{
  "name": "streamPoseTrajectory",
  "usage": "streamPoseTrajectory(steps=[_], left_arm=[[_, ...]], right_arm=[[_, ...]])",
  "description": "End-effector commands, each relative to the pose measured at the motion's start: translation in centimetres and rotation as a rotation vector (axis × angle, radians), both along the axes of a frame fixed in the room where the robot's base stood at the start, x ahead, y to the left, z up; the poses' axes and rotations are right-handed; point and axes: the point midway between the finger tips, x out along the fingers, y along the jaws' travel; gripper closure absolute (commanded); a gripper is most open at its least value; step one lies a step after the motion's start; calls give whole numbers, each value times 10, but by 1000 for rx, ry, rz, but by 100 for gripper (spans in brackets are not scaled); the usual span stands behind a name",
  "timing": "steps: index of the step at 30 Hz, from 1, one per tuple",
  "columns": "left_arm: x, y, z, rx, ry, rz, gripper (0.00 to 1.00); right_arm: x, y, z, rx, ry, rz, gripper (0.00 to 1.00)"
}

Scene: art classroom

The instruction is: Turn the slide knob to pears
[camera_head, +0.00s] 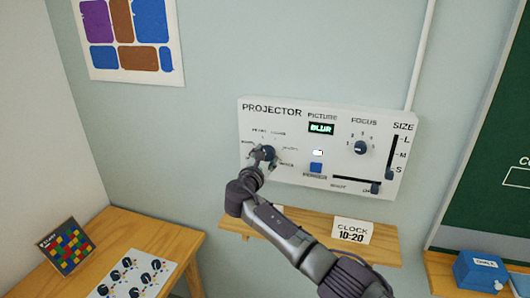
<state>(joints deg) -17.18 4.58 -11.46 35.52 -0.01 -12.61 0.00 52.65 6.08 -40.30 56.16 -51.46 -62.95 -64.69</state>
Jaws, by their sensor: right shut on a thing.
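The white projector panel (334,112) is fixed on the wall, with its heading PROJECTOR at upper left. The slide knob (268,153) is a dark round knob at the panel's left, ringed by small labels too blurred to read surely. My right gripper (263,158) is shut on this knob and partly covers it, so the pointer's direction cannot be told. The green PICTURE display (321,128) reads BLUR. My left gripper is not in view.
The panel also has a focus knob (361,147), a blue button (316,168), a horizontal slider (375,187) and a size slider (390,174). Below are a wooden shelf (385,250) with a clock card (352,231) and a blue chalk box (480,271).

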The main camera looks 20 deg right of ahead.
Motion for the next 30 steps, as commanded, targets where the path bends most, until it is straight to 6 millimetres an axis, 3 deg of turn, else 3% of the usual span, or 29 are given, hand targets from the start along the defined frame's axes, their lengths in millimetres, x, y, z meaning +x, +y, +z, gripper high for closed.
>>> streamPoseTrajectory(steps=[20, 21, 25, 30], left_arm=[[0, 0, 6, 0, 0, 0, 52], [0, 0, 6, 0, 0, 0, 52], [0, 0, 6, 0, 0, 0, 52], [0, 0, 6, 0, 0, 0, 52]], right_arm=[[-1, 0, -3, -57, 42, 1, 85], [-1, 0, -3, -56, 42, 1, 49], [0, 0, -2, -56, 42, 1, 27], [0, 0, -1, -57, 39, 1, 27]])
